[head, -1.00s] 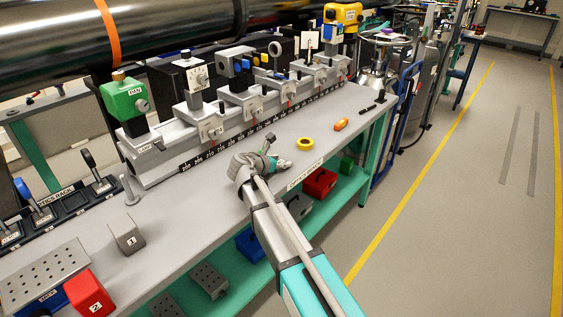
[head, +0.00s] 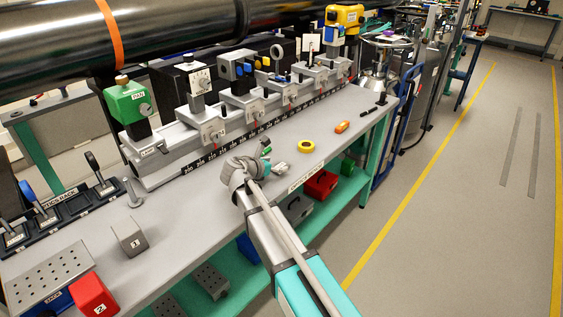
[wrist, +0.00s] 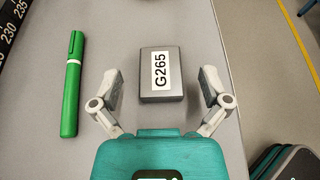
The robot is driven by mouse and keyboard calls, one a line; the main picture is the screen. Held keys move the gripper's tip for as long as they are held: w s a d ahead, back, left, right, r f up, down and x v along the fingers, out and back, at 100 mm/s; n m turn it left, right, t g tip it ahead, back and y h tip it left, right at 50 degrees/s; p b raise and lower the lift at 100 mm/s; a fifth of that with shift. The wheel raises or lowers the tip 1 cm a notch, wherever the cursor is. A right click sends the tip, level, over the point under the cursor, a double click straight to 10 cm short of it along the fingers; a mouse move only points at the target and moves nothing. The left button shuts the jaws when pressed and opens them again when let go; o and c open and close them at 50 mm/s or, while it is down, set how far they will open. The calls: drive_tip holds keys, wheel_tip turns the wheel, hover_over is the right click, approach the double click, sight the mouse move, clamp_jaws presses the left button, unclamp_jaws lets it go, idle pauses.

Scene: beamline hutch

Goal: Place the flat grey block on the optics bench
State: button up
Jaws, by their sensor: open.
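The flat grey block (wrist: 147,92), labelled G265, lies on the grey bench top (wrist: 205,150) in the wrist view. My gripper (wrist: 162,80) is open, with one finger left and one right of the block and a gap on each side. I cannot tell whether the fingertips are down at the block's level. In the head view my gripper (head: 277,169) is over the front part of the optics bench (head: 220,200), and the block cannot be made out there.
A green marker (wrist: 72,85) lies just left of the left finger. Yellow tape (head: 306,146) and an orange item (head: 342,127) lie farther along the bench. A rail (head: 225,130) with optics runs behind.

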drive_tip(key=p+v, duration=0.2)
drive_tip(key=v, duration=0.6)
drive_tip(key=shift+s+a+r+p, duration=0.2)
drive_tip(key=shift+p, duration=0.2)
idle(0.3)
drive_tip(key=d+f+m+g, duration=0.1)
drive_tip(key=d+m, duration=0.1)
drive_tip(key=d, duration=0.1)
drive_tip(key=s+d+f+m+g, duration=0.1)
drive_tip(key=d+m, duration=0.1)
drive_tip(key=d, duration=0.1)
drive_tip(key=s+d+f+m+g, duration=0.1)
drive_tip(key=d+f+m, duration=0.1)
drive_tip(key=d, duration=0.2)
drive_tip(key=shift+g, duration=0.3)
drive_tip(key=s+d+f+m+g+y, duration=0.3)
drive_tip(key=s+d+m+y, duration=0.1)
drive_tip(key=s+d+m, duration=0.3)
drive_tip(key=s+d+f+m+g+y, duration=0.4)
drive_tip(key=s+d+m, duration=0.4)
drive_tip(key=d+m, duration=0.4)
drive_tip(key=m, duration=0.3)
drive_tip(key=shift+s+f, duration=0.15)
drive_tip(key=shift+f, duration=0.1)
